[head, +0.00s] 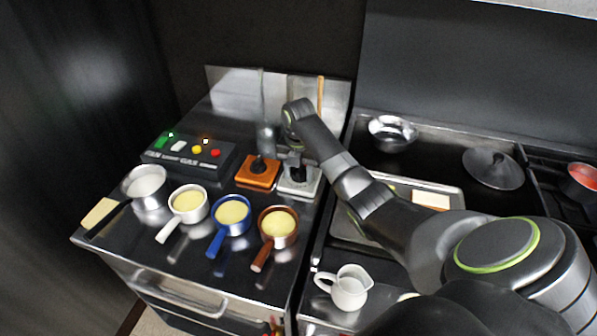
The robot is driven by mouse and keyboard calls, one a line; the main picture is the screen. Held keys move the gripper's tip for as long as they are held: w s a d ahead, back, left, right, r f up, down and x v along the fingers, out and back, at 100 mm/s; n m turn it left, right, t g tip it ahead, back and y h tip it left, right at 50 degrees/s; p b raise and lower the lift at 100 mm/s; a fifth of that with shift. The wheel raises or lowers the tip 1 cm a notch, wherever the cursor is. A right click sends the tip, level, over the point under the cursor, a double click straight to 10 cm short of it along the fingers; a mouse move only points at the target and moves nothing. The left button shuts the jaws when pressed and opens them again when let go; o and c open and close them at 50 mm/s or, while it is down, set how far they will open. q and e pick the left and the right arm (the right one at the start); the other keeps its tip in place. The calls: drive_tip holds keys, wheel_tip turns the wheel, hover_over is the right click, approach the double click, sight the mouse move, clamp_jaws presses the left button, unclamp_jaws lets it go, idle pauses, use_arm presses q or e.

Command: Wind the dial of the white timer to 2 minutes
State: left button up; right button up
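The white timer (299,188) is a square block with a dark dial (299,174) on top, standing on the steel counter. My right gripper (291,165) reaches down from above and is right at this dial. The gripper and wrist hide part of the timer's back. The fingers are too small and dark to tell whether they are apart, shut, or touching the dial. The dial's setting cannot be read. My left gripper is not in view.
An orange timer (257,174) stands close on the left of the white one. A switch box (188,153) is farther left. Several handled pans, including a brown one (278,226), line the front. A white jug (346,288) and a tray (349,230) are at right.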

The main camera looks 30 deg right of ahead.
drive_tip(key=c, duration=0.5)
drive_tip(key=shift+r+m+p, duration=0.2)
drive_tip(key=shift+m+p, duration=0.4)
drive_tip(key=shift+p, duration=0.15)
drive_tip(key=shift+w+a+m+p, duration=0.1)
drive_tip(key=shift+w+m+p, duration=0.1)
drive_tip(key=shift+m+p, duration=0.8)
drive_tip(key=shift+w+m+p, duration=0.15)
drive_tip(key=shift+m+p, duration=0.55)
drive_tip(key=shift+m, duration=0.3)
drive_tip(key=shift+w+f+m+p, duration=0.1)
drive_tip(key=shift+m+p, duration=0.3)
drive_tip(key=shift+m, duration=0.4)
drive_tip(key=o, duration=1)
drive_tip(key=shift+f, duration=0.1)
drive_tip(key=shift+c, duration=0.2)
